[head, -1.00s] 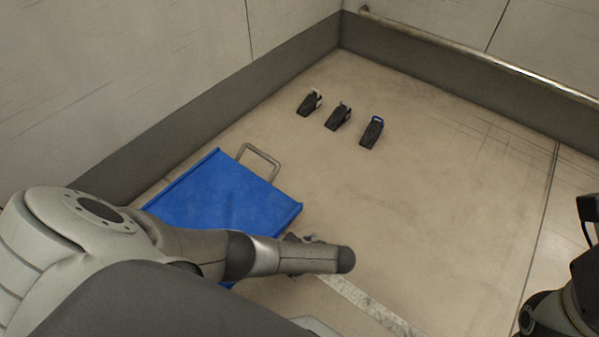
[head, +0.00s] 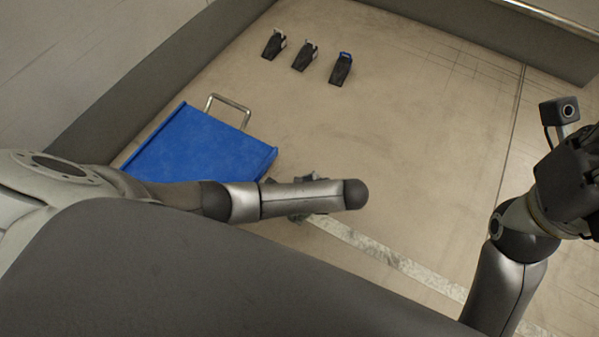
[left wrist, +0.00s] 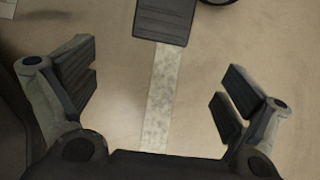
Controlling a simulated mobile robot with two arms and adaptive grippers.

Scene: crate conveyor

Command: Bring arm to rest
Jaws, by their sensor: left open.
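My left arm (head: 290,197) comes in from the left in the head view and reaches across the front of the blue cart. Its gripper is mostly hidden under the arm there. In the left wrist view my left gripper (left wrist: 160,88) has its two fingers spread wide apart. Nothing is between them but bare floor with a pale stripe. My right arm (head: 515,255) stands at the right edge of the head view, with a dark wrist part and a small camera at its top. The fingers of the right gripper cannot be made out.
A blue flat-topped cart (head: 198,148) with a metal handle stands at left. Several dark wedge-shaped things (head: 341,69) lie on the floor behind it. A pale stripe (head: 400,262) crosses the floor. A dark ridged part (left wrist: 165,20) shows at the top of the wrist view. The middle floor is clear.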

